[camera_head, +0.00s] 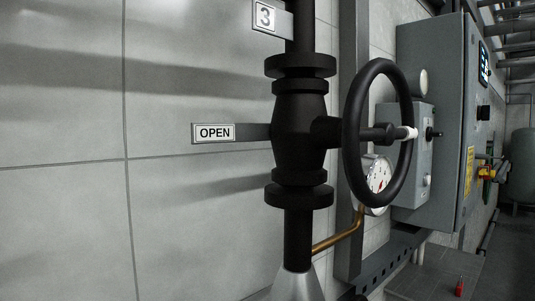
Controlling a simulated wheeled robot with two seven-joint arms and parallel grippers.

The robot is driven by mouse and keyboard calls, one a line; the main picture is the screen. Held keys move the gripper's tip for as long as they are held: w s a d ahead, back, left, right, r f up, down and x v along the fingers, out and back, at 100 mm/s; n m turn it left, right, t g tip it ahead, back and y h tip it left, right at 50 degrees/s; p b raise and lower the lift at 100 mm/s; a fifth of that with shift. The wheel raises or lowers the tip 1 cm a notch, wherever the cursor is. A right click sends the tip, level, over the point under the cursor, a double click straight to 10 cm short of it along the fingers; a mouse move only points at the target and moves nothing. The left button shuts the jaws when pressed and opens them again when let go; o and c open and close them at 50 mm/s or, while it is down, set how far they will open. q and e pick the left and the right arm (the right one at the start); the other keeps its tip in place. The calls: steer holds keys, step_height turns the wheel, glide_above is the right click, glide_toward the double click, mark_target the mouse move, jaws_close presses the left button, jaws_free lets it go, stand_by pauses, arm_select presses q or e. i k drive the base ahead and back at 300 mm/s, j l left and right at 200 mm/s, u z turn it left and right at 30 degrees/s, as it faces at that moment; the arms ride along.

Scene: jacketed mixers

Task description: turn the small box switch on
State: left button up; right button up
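A small grey box (424,156) stands behind the black handwheel, beside a larger grey cabinet. A black switch (432,133) sticks out from its right-hand face, seen nearly side-on; I cannot tell its position. A pale round part (427,180) sits below the switch on the same face. The handwheel covers part of the box's left side. Neither of my grippers is in view.
The black handwheel (352,135) and its dark valve pipe (299,130) stand in front of the box. A pressure gauge (378,174) and a brass tube (338,240) are below. The large cabinet (447,60) carries a display, knobs and a yellow-red switch (486,174).

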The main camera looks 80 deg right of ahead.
mark_target(430, 134)
steer(key=z, duration=0.5)
steer(key=l+z, duration=0.1)
steer(key=z, duration=0.35)
steer(key=k+z, duration=0.1)
steer(key=z, duration=0.4)
steer(key=l+z, duration=0.1)
steer(key=z, duration=0.9)
steer(key=l+z, duration=0.1)
steer(key=z, duration=0.85)
steer(key=i+l, duration=0.05)
